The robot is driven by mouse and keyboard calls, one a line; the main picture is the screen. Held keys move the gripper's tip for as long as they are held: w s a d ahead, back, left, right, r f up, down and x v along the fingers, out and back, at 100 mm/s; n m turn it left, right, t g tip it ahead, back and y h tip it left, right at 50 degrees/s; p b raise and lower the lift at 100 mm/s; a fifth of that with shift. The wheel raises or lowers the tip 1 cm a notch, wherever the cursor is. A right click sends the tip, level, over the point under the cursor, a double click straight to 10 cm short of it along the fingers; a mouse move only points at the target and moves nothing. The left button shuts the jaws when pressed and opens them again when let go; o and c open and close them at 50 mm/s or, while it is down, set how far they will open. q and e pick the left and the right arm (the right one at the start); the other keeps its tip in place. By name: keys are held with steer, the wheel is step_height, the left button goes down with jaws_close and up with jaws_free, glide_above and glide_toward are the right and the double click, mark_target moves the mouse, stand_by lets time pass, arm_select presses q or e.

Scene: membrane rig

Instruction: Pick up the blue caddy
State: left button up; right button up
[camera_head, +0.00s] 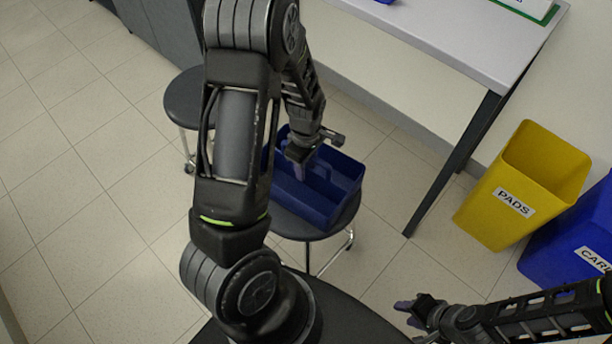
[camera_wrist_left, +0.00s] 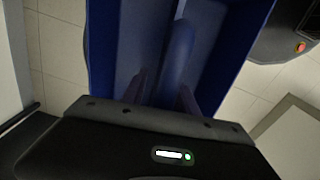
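The blue caddy (camera_head: 325,203) stands on a round dark stool (camera_head: 300,229) in the head view. Its raised middle handle (camera_wrist_left: 178,55) and long open compartments fill the upper middle of the left wrist view. My left gripper (camera_head: 300,170) reaches down into the caddy from above. In the left wrist view its two fingers (camera_wrist_left: 163,88) are apart, one on each side of the handle, with a gap visible. My arm hides the caddy's left part in the head view. My right gripper (camera_head: 405,310) is low at the right, away from the caddy; its finger opening is too small to judge.
A second round stool (camera_head: 184,97) stands behind left of the caddy. A white table (camera_head: 450,35) with dark legs is at the back right. A yellow PADS bin (camera_head: 520,185) and a blue bin (camera_head: 570,240) stand at the right. The tiled floor at left is clear.

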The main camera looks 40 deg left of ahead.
stand_by(0.3)
arm_select(q)
jaws_close()
stand_by(1.3)
